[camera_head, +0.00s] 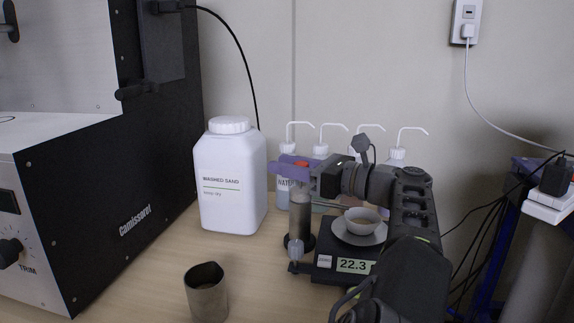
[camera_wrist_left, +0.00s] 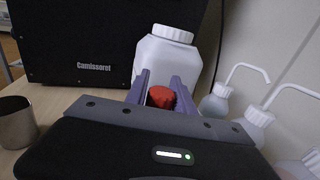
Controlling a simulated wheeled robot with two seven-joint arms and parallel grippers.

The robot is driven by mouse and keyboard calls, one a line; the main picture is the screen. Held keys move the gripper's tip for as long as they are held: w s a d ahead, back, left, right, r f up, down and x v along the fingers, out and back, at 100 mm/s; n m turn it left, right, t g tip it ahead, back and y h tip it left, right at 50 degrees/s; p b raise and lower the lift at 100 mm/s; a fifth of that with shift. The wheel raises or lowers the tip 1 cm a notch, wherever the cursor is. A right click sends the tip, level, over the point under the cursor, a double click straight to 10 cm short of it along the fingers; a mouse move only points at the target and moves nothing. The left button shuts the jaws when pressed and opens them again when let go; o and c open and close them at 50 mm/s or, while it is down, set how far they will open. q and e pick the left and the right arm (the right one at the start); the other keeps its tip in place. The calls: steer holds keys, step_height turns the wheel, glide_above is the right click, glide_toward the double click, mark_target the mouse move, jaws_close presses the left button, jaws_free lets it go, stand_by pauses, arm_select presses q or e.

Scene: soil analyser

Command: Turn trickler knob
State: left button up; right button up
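The trickler (camera_head: 300,215) is an upright grey tube with a red knob (camera_head: 304,163) on top, standing beside the black scale. My left gripper (camera_head: 291,166) reaches in from the right side of the head view, with its purple fingers at the knob. In the left wrist view the red knob (camera_wrist_left: 161,97) sits between the two fingers (camera_wrist_left: 160,80) and fills the gap, so they look closed on it. The scale (camera_head: 330,262) reads 22.3 and carries a white bowl (camera_head: 362,219) on a round pan. My right gripper is not in view.
A white washed sand jug (camera_head: 231,180) stands left of the trickler. Several wash bottles (camera_head: 396,157) stand behind my arm. A metal cup (camera_head: 206,293) is at the front. A large black machine (camera_head: 140,190) fills the left. Bare table lies between machine and cup.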

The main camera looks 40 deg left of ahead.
arm_select(q)
steer(key=o, duration=0.3)
steer(key=shift+o, duration=0.2)
steer(key=shift+d, duration=0.1)
steer(key=p+v, duration=0.3)
steer(key=v, duration=0.4)
steer(key=shift+d, duration=0.3)
step_height(320, 180, up, 6)
steer(key=p, duration=0.4)
stand_by(0.5)
